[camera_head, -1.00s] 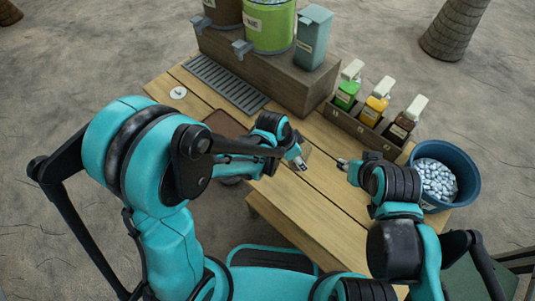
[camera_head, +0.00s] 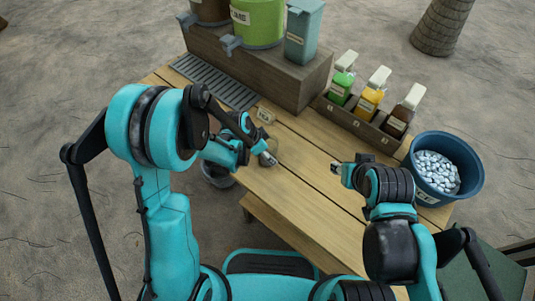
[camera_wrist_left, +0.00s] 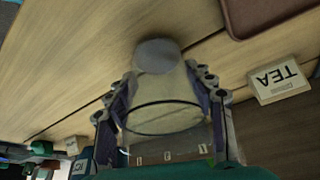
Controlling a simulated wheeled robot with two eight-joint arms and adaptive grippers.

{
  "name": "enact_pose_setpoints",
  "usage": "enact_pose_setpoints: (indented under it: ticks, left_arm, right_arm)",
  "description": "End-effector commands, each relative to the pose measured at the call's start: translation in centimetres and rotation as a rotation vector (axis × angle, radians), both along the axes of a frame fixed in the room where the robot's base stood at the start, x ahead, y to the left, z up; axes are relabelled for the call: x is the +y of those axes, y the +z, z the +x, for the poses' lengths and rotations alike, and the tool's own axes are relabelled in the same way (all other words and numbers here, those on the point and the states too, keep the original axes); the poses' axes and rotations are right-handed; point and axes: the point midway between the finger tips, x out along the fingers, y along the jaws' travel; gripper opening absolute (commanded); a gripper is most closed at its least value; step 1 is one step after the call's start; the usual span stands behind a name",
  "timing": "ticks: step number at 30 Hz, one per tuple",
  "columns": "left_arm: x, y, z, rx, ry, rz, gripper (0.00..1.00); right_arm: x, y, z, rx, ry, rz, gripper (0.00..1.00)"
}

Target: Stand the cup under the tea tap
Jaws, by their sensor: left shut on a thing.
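A see-through tapered cup (camera_wrist_left: 165,100) with a dark ring sits between the fingers of my left gripper (camera_wrist_left: 164,85) in the left wrist view. That gripper is shut on it. In the head view my left gripper (camera_head: 268,159) is over the near left part of the table; I cannot make out the cup there. A grey tap (camera_head: 187,19) is at the brown dispenser (camera_head: 210,9), whose label I cannot read. Another tap (camera_head: 231,43) is at the green dispenser (camera_head: 258,22). My right gripper (camera_head: 337,168) is over the table's middle; its jaws are too small to judge.
A slatted drip tray (camera_head: 215,82) lies before the dispenser stand (camera_head: 262,72). A TEA plate (camera_head: 264,115) and brown mat (camera_wrist_left: 262,12) are nearby. A bottle rack (camera_head: 355,125) and blue ice bucket (camera_head: 412,165) stand right. The table front (camera_head: 305,205) is clear.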

Motion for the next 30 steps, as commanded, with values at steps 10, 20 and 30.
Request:
enact_pose_setpoints:
  ticks: [10, 20, 30]
  left_arm:
    - [0.0, -0.2, 0.0, 0.000, 0.000, 0.000, 0.72]
    - [0.0, -0.1, 0.0, 0.000, 0.000, 0.000, 0.74]
    - [1.6, 5.1, -1.0, 0.001, 0.002, 0.000, 0.74]
  right_arm:
    - [0.0, -0.2, 0.0, 0.000, 0.000, 0.000, 0.40]
    - [0.0, -0.1, 0.0, 0.000, 0.000, 0.000, 0.40]
    - [0.0, 2.3, 0.0, 0.000, 0.000, 0.000, 0.40]
